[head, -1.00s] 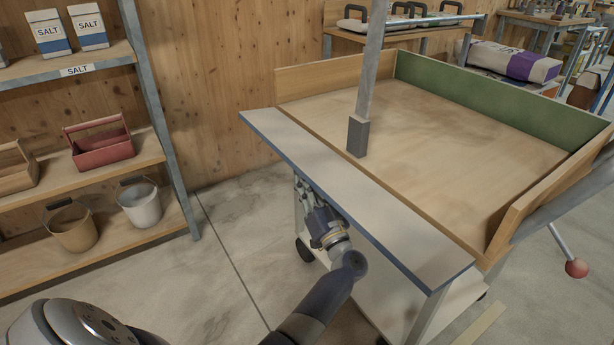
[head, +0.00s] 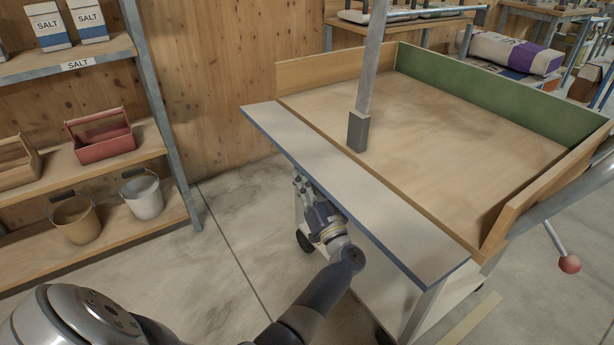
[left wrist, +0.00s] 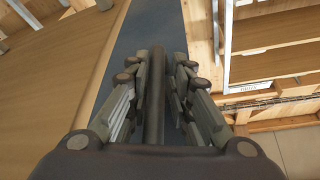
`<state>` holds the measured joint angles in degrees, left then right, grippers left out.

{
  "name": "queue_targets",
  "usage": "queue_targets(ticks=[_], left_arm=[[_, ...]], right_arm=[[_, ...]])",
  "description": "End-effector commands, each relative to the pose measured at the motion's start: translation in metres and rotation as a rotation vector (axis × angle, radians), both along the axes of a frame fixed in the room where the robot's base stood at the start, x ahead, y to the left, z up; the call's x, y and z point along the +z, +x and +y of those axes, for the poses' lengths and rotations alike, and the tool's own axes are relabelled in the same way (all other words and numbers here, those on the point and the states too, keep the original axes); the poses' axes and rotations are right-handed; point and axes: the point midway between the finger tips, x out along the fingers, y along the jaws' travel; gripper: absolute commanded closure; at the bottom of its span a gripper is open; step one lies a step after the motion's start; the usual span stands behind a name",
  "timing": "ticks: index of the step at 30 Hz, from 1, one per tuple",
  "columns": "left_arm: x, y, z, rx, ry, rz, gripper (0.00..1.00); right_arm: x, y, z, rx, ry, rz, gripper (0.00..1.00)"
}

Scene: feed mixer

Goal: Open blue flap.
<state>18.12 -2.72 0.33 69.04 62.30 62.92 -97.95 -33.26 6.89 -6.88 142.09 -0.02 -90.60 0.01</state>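The blue flap (head: 360,180) is a long pale board with blue edges. In the head view it lies about level along the near left side of the mixer bed. My left gripper (head: 300,188) is under its outer left edge, nearer the far end, with its fingertips partly hidden. In the left wrist view the flap's blue surface (left wrist: 152,25) runs away beyond the fingers. There my left gripper (left wrist: 160,72) has its fingers on both sides of a dark bar (left wrist: 156,95), with a narrow gap visible on the right. My right gripper is not in view.
The mixer bed (head: 440,140) has wooden sides and a green far panel (head: 490,95). Shelves on the left hold a red toolbox (head: 102,138) and buckets (head: 142,196). Floor between shelf and mixer is clear.

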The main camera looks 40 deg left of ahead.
Motion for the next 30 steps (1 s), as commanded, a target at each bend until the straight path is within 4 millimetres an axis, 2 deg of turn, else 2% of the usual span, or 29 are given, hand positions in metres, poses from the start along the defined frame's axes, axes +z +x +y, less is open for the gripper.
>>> queue_targets(ticks=[7,15,21,30], left_arm=[[0.001,-0.003,-0.007,-0.002,0.004,-0.004,0.79],[-0.018,-0.025,-0.041,0.001,-0.002,-0.002,0.79],[-0.026,-0.036,-0.058,0.003,0.000,-0.001,0.79],[-0.027,-0.038,-0.059,0.005,0.000,-0.001,0.79]], right_arm=[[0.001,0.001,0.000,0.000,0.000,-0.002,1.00],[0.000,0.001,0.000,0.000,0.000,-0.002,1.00],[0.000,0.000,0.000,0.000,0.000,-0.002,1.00],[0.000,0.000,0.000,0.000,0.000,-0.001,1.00]])
